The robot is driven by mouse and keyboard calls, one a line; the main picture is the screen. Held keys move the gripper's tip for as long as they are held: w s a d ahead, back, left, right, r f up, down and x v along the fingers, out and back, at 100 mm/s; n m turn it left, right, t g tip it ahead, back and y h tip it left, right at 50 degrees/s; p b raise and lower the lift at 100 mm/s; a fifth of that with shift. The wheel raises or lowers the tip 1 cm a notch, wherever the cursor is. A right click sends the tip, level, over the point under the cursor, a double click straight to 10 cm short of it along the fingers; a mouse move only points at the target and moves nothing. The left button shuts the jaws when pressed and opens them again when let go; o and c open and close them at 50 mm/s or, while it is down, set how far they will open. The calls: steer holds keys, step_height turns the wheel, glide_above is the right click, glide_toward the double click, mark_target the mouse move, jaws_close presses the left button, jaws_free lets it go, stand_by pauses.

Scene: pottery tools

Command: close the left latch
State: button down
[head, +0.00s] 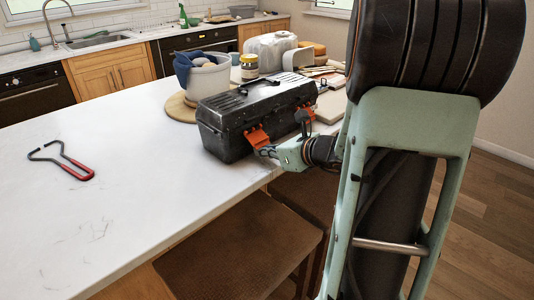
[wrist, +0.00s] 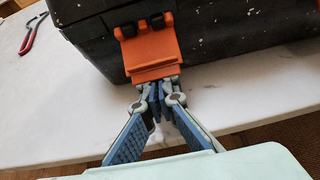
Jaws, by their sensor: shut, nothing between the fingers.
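A black, speckled toolbox (head: 235,125) stands on the white counter with its lid down. Its left orange latch (head: 257,136) tilts outward from the front face. In the wrist view the orange latch (wrist: 150,48) fills the upper middle, hinged by two dark clips at its top. My gripper (head: 267,152) is at the latch's lower edge. In the wrist view my gripper (wrist: 157,98) is shut and empty, its tips right at the latch's lower lip. Whether they touch it I cannot tell. The right latch, also orange, is partly hidden behind my arm.
Red-handled pliers-like calipers (head: 68,162) lie on the counter at left, with free counter (head: 130,200) around them. A brown stool (head: 240,250) is below the counter edge.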

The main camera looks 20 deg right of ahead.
mark_target(262, 141)
step_height(262, 141, up, 2)
steer(key=shift+s+p, duration=0.1)
steer(key=shift+p, duration=0.45)
steer(key=shift+s+d+r+p, duration=0.25)
steer(key=shift+s+r+p, duration=0.3)
steer(key=shift+r+p, duration=0.1)
steer(key=shift+s+d+r+p, duration=0.2)
steer(key=shift+s+r+p, duration=0.35)
steer(key=shift+p, duration=0.1)
steer(key=shift+s+d+r+p, duration=0.1)
steer(key=shift+s+r+p, duration=0.25)
steer(key=shift+r+p, duration=0.45)
steer(key=r, duration=0.1)
steer(key=w+r+p, duration=0.2)
steer(key=shift+w+a+r, duration=0.1)
steer(key=shift+a+r, duration=0.25)
steer(key=shift+a, duration=0.05)
